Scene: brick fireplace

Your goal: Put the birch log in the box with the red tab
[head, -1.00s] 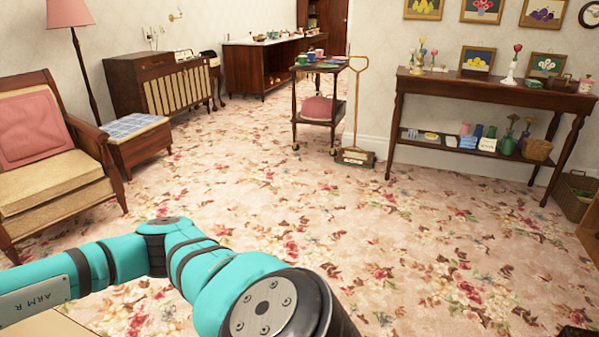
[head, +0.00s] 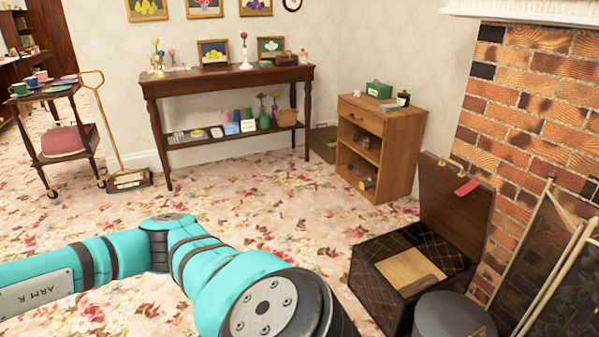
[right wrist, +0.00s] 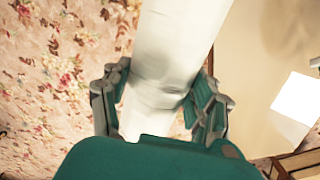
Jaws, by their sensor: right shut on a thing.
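The birch log (right wrist: 170,50), a pale whitish cylinder, is in the right wrist view. My right gripper (right wrist: 160,97) is shut around it, with a finger on each side. The log's upper end runs out of the picture and its lower part is hidden behind the gripper body. The box (head: 377,283) is dark and quilted, at the lower right of the head view. Its lid (head: 455,210) stands open, with a red tab (head: 467,187) on it. A flat tan wooden piece (head: 408,270) shows at its opening. My left gripper is not in view.
A round grey container (head: 450,318) stands in front of the box, and a folding fire screen (head: 555,265) to its right by the brick fireplace (head: 530,110). A small wooden cabinet (head: 385,150) stands behind. The flowered carpet (head: 290,215) is clear left of the box.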

